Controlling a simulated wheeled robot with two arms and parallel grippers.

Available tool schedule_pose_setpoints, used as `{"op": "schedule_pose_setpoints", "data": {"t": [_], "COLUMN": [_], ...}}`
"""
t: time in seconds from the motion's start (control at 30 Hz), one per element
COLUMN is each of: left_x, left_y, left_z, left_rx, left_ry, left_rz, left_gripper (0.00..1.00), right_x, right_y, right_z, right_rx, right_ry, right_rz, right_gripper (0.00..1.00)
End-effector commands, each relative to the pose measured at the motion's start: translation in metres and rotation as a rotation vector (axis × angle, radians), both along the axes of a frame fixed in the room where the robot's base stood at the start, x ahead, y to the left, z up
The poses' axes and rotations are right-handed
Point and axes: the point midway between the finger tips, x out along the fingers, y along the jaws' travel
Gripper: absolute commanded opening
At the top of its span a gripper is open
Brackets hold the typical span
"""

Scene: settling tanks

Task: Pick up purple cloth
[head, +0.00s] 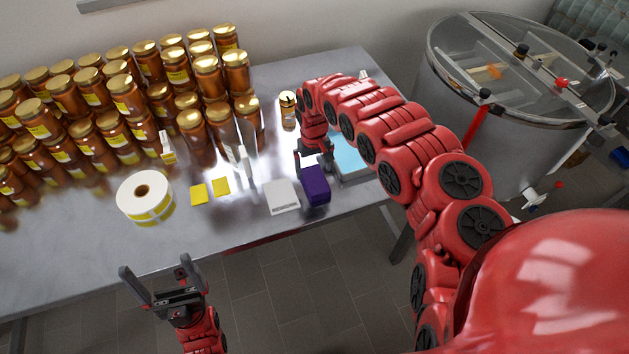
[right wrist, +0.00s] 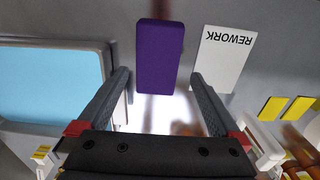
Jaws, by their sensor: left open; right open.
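The purple cloth (head: 315,185) is a folded block at the front edge of the metal table, just right of a white card. My right gripper (head: 312,163) is above the table just behind it, pointing down. In the right wrist view the purple cloth (right wrist: 160,55) lies ahead of and between the open fingertips of my right gripper (right wrist: 158,78); I cannot tell whether they touch it. My left gripper (head: 155,275) is open and empty, in front of the table's front edge, away from the cloth.
A white card (head: 283,197) marked REWORK in the right wrist view (right wrist: 225,55) lies beside the cloth. A device with a light-blue top (head: 349,158) stands on the other side. Yellow labels (head: 199,194), a label roll (head: 146,198) and many jars (head: 120,95) fill the left. A steel tank (head: 500,130) stands right.

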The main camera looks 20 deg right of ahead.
Motion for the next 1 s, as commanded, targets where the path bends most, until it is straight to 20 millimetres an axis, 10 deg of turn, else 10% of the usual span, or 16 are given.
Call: {"op": "schedule_pose_setpoints", "data": {"t": [0.87,1.0], "left_x": [0.0,0.0], "left_y": [0.0,0.0], "left_z": [0.018,0.018], "left_rx": [0.0,0.0], "left_ry": [0.0,0.0], "left_rz": [0.0,0.0], "left_gripper": [1.0,1.0], "right_x": [0.0,0.0], "right_y": [-0.002,-0.002], "right_z": [-0.051,-0.05], "right_rx": [0.0,0.0], "right_ry": [0.003,0.002], "right_rz": [-0.002,-0.002], "right_gripper": [1.0,0.78]}}
